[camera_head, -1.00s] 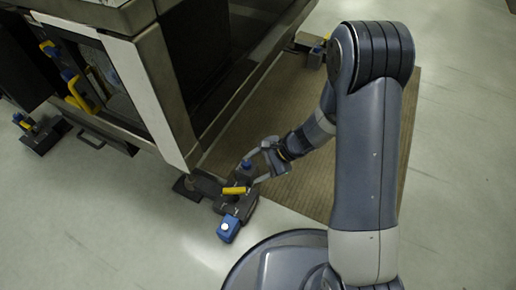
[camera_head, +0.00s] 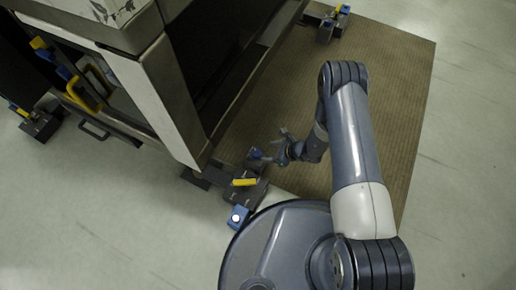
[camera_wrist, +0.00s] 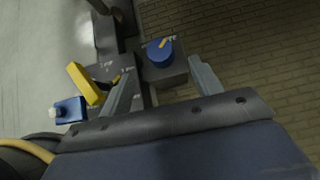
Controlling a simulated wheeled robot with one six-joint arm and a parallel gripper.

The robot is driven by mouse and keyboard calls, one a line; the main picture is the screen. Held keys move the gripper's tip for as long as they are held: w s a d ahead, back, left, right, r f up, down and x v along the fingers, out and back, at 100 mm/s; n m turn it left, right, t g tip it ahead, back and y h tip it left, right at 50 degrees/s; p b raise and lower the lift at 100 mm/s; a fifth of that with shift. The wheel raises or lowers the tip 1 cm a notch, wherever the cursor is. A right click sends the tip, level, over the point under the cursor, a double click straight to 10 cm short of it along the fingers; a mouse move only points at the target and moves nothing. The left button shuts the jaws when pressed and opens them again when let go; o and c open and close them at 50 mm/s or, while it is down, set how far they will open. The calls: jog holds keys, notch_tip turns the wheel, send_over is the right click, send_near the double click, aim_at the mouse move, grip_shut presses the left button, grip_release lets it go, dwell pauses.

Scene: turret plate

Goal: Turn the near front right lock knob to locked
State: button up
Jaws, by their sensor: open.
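The lock knob (camera_wrist: 160,52) is a round blue knob with a yellow pointer mark, on top of a dark grey box with small white lettering I cannot read. In the head view the knob (camera_head: 256,153) is small, at the cabinet's near corner foot. My gripper (camera_wrist: 164,65) is open, its two fingers on either side of the knob's box in the wrist view, with nothing held. In the head view my gripper (camera_head: 271,146) is just right of the knob. I cannot tell its height above the knob. The pointer slants up to the right in the wrist view.
A yellow lever (camera_wrist: 83,83) and a blue box with a white button (camera_wrist: 68,110) sit left of the knob; they also show in the head view as the lever (camera_head: 244,182) and box (camera_head: 238,217). The cabinet (camera_head: 165,95) stands left. A brown mat (camera_head: 390,100) lies right.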

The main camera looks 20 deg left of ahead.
aim_at(256, 152)
jog(key=b+x, duration=0.3)
jog(key=x, duration=0.6)
jog(key=shift+a+f, duration=0.2)
jog(key=shift+f, duration=0.1)
jog(key=c, duration=1)
jog(key=shift+f+n+b, duration=0.1)
jog(key=shift+n+b, duration=0.2)
jog(key=shift+b, duration=0.2)
jog(key=n+g+b, duration=0.2)
jog(key=b, duration=0.1)
jog(key=shift+f, duration=0.1)
jog(key=n+g+h+b, duration=0.1)
jog(key=n+g+b, duration=0.2)
jog(key=n+b, duration=0.1)
jog(key=shift+n, duration=0.3)
jog(key=n+g+h, duration=0.1)
jog(key=n, duration=0.1)
jog(key=n+g+h, duration=0.2)
jog(key=n, duration=0.1)
jog(key=shift+r, duration=0.2)
jog(key=n+g+h, duration=0.1)
jog(key=n+h, duration=0.1)
jog(key=n, duration=0.1)
jog(key=n+h, duration=0.2)
jog(key=shift+s+n+g, duration=0.1)
jog(key=shift+n+g, duration=0.3)
